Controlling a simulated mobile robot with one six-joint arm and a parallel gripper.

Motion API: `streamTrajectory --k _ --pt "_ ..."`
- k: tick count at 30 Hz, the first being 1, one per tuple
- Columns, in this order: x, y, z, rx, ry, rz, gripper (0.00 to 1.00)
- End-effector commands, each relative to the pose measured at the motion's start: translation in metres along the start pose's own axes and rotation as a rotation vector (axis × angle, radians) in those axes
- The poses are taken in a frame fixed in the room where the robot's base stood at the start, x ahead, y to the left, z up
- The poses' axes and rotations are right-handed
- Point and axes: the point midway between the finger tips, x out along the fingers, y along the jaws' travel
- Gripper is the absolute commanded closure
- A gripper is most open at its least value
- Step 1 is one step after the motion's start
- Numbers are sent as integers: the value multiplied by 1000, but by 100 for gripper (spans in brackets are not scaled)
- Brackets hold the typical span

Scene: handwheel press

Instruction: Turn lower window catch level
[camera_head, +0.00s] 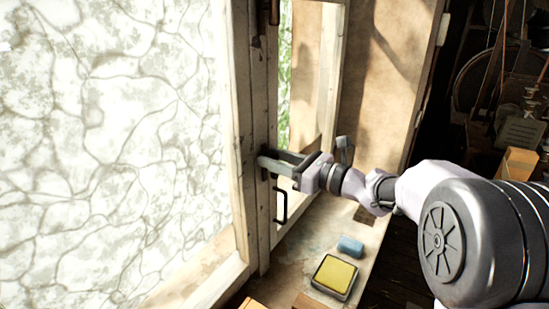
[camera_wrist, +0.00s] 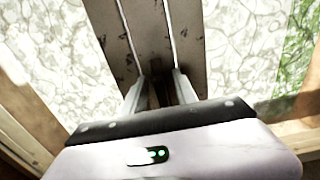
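A window with a crackle-patterned pane (camera_head: 120,140) fills the left of the head view, with a worn wooden frame post (camera_head: 260,100) at its right edge. The lower catch is a small dark brown piece low on this post, largely hidden by my gripper (camera_head: 268,160) in the head view. In the wrist view, my gripper (camera_wrist: 160,80) reaches the post with its two fingers apart. Brown parts of the lower catch (camera_wrist: 187,91) show between the fingers; whether they touch it is unclear. The catch's angle is hard to tell.
An upper dark catch (camera_head: 271,11) sits high on the post. A black pull handle (camera_head: 281,206) is just below my gripper. On the sill lie a blue block (camera_head: 350,246) and a tin with a yellow pad (camera_head: 335,275). Cluttered dark shelving stands at right.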

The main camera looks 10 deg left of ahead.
Motion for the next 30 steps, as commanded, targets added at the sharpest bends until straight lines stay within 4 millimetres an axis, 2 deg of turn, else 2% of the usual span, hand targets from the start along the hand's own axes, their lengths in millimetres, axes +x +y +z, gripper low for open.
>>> streamTrajectory --k 1,6,20,30 --pt "0 0 0 0 0 0 69" --pt "0 0 0 0 0 0 100" --pt "0 -2 -2 68 -1 -1 100" --pt "-1 -7 -4 340 -2 0 100"
